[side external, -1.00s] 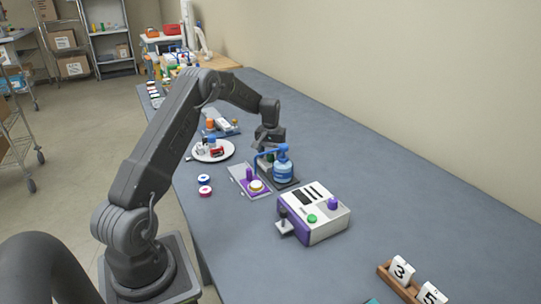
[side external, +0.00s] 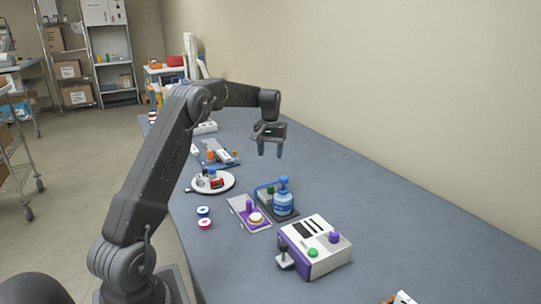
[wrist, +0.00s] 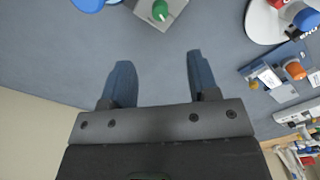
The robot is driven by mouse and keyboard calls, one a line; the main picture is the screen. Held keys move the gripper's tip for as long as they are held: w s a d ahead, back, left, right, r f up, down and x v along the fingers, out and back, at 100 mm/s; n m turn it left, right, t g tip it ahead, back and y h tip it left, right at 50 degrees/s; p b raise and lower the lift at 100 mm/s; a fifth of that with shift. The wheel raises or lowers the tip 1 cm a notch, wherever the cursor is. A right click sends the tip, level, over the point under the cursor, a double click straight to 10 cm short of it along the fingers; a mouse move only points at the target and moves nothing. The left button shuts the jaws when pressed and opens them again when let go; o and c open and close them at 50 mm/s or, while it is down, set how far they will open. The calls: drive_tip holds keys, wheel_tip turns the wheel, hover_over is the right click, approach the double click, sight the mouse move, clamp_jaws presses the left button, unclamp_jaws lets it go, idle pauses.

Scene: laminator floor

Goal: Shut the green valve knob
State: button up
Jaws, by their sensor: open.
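A green valve knob (wrist: 160,10) sits on a light grey block (wrist: 158,20) at the top edge of the wrist view, just beyond and between my fingertips. In the side view a small green knob (side external: 269,190) shows beside the blue bottle (side external: 283,200), partly hidden by it. My gripper (side external: 270,153) is open, pointing down, above the table and clear of the knob. In the wrist view my gripper (wrist: 160,62) has its two fingers well apart with only table between them. Whether the valve is open or shut I cannot tell.
A white and purple box (side external: 327,262) with another green knob (side external: 313,252) stands nearer the side camera. A purple plate (side external: 240,207) lies beside the bottle. A white plate (side external: 228,187) with small items is on the left.

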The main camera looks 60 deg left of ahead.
sight(270, 189)
wheel_tip(270, 189, down, 14)
drive_tip(key=m, duration=0.4)
drive_tip(key=shift+m, duration=0.3)
idle(0.4)
